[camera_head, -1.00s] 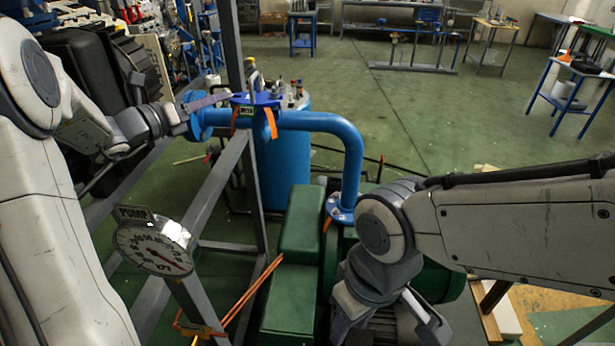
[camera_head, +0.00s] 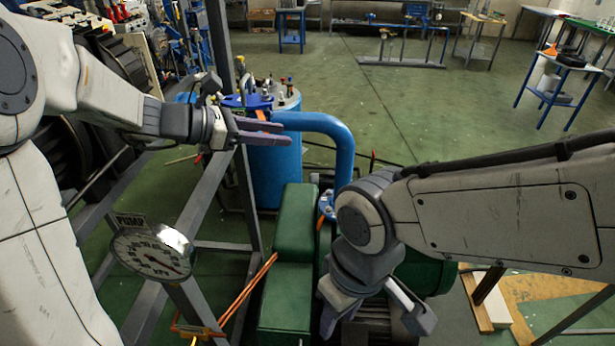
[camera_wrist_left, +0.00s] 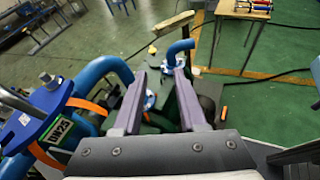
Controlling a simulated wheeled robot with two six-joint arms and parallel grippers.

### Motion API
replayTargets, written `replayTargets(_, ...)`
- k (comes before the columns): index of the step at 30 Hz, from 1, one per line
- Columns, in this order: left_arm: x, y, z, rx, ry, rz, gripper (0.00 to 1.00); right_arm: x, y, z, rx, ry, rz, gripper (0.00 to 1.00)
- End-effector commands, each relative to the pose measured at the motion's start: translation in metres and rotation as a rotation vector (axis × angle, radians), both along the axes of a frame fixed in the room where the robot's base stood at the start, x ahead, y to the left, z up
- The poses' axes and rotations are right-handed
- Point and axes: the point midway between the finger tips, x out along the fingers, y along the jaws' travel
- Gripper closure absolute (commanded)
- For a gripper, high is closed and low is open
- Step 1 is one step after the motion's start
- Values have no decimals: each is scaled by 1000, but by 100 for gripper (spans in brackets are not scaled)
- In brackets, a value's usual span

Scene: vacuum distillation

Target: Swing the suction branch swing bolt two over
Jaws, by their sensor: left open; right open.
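The blue suction branch pipe (camera_head: 325,125) runs from a blue flange (camera_head: 247,102) beside the frame post down to a lower flange (camera_head: 327,203) on the green pump. In the left wrist view, a blue flange (camera_wrist_left: 38,118) with a DN25 tag, an orange strap and an upright metal bolt (camera_wrist_left: 48,79) stands left of my fingers. I cannot tell which bolt is swing bolt two. My left gripper (camera_head: 275,132) is open and empty, partly covering the upper flange; its fingers also show in the left wrist view (camera_wrist_left: 160,85). My right gripper (camera_head: 372,322) is open, low over the pump.
A dial gauge (camera_head: 150,252) marked PUMP stands at lower left. A grey upright post (camera_head: 222,45) and slanted frame bars stand near the left arm. A blue tank (camera_head: 275,165) stands behind the pipe. Orange cords (camera_head: 245,295) run beside the pump. Open floor lies beyond.

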Motion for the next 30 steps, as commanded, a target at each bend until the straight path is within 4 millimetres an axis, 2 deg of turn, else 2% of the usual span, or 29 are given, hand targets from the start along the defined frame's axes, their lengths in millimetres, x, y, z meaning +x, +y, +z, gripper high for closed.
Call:
replayTargets(9, -47, -37, -19, 171, -73, -216, 58, 0, 0, 2, 0, 0, 0, 58)
replayTargets(16, -77, -51, -32, 271, -129, -354, 58, 0, 0, 3, 0, 0, 0, 58)
replayTargets(21, -88, -55, -36, 308, -152, -406, 58, 0, 0, 4, 0, 0, 0, 58)
replayTargets(30, -90, -56, -38, 316, -158, -418, 58, 0, 0, 4, 0, 0, 0, 58)
